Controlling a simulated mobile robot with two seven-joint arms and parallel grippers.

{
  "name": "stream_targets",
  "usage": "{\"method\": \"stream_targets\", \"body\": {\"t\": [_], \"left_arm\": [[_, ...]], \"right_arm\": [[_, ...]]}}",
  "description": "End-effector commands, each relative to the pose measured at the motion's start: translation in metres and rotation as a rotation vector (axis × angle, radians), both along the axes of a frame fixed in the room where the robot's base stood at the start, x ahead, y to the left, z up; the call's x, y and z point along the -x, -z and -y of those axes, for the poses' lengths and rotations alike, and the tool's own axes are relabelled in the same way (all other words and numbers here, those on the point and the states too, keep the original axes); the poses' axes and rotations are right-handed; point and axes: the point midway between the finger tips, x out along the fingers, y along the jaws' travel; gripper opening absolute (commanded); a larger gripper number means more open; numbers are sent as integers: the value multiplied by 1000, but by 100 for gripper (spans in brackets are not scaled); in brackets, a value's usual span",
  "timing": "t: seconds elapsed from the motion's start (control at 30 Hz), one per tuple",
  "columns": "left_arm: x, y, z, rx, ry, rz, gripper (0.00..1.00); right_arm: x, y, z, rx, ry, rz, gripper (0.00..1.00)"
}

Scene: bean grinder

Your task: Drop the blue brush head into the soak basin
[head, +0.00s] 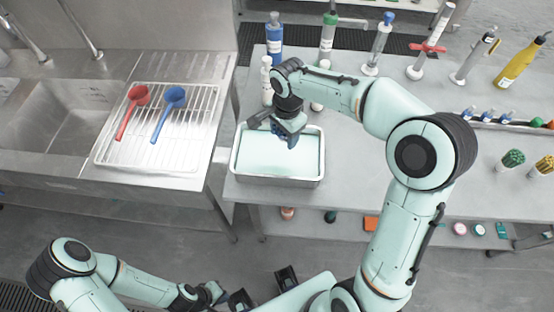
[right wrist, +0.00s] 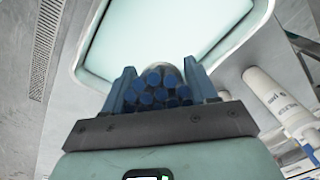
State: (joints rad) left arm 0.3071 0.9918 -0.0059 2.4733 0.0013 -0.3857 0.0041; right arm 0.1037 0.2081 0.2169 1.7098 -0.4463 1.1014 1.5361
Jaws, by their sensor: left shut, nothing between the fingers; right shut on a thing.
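The soak basin (head: 237,176) is a metal tray of pale liquid at the left end of the grey table. It also shows in the right wrist view (right wrist: 85,68). My right gripper (head: 289,140) is over the basin, near its back middle. In the right wrist view its fingers (right wrist: 163,92) are shut on the blue brush head (right wrist: 156,94), whose several blue bristle tufts show between them. My left gripper (head: 214,293) is low at the front, shut and empty, away from the table.
White bottles (head: 267,80) stand close behind the basin. Green brush heads (head: 513,159) stand at the right. Red (head: 131,110) and blue (head: 169,114) scoops lie on the sink rack.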

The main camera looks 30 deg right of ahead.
Motion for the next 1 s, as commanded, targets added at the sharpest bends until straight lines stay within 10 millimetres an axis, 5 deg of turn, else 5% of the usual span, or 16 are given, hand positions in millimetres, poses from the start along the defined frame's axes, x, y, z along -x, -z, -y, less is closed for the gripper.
{"method": "stream_targets", "body": {"t": [0.37, 0.4, 0.5, 0.83, 1.0], "left_arm": [[4, 8, 0, 0, -1, -5, 0], [4, 8, 0, 0, 0, -4, 0], [4, 8, 0, 0, 0, -4, 0], [4, 7, 0, 0, 0, -3, 0], [2, 4, 0, 0, 0, -2, 0]], "right_arm": [[-1, 11, 0, -1, 0, 2, 28], [-1, 11, 0, -1, 0, 2, 60], [-1, 11, 0, -1, 0, 2, 87], [-1, 8, 0, 0, 0, 2, 87], [0, -15, 0, 1, -1, 5, 87]]}}
